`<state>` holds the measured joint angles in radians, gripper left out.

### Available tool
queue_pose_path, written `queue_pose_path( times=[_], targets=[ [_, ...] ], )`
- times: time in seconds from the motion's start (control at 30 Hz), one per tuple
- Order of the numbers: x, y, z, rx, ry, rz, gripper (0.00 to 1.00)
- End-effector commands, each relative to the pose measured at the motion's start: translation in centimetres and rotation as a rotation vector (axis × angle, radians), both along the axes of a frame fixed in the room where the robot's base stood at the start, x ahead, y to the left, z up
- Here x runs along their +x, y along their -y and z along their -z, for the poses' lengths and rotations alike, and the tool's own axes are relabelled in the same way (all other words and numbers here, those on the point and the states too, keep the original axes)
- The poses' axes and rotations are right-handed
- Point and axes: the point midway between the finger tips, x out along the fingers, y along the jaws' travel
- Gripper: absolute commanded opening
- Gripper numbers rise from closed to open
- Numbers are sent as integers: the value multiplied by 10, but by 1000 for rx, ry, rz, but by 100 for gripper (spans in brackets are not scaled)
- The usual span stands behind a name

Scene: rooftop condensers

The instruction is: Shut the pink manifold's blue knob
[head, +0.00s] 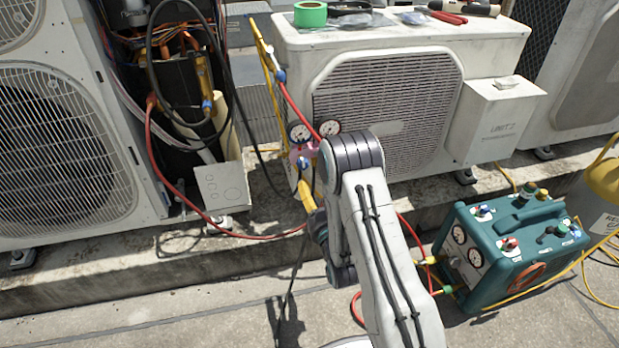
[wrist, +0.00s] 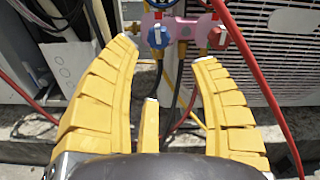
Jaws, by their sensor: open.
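The pink manifold (head: 297,153) hangs at the left end of the middle condenser, below two round gauges (head: 300,132). In the wrist view its pink body (wrist: 181,27) crosses the top edge. Its blue knob (wrist: 158,37) faces me at the left of the body, and a red knob (wrist: 217,38) sits to the right. My gripper (wrist: 165,52) is open, its yellow fingers spread either side of the blue knob's line. The knob appears just beyond the fingertips; contact cannot be told. In the head view my gripper (head: 305,188) is partly hidden by my arm.
Red hoses (head: 168,185) and black cables hang around the manifold. An opened condenser (head: 60,150) stands left, the middle condenser (head: 385,105) behind. A teal recovery machine (head: 515,250) sits right.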

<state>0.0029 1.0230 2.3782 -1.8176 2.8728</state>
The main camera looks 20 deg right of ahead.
Motion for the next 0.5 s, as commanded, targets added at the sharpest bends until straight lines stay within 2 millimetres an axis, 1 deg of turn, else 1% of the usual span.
queue_pose_path(
  times=[0.03,0.07,0.1,0.17,0.37,0.5],
  targets=[
    [3,-1,-10,0,6,-2,56],
    [9,-1,-16,0,22,-2,56],
    [17,-1,-18,-25,36,-3,56],
    [19,-1,-15,-124,38,-2,56],
    [28,-2,-14,-522,42,2,56],
    [34,-2,-14,-829,43,6,56]
  ],
)
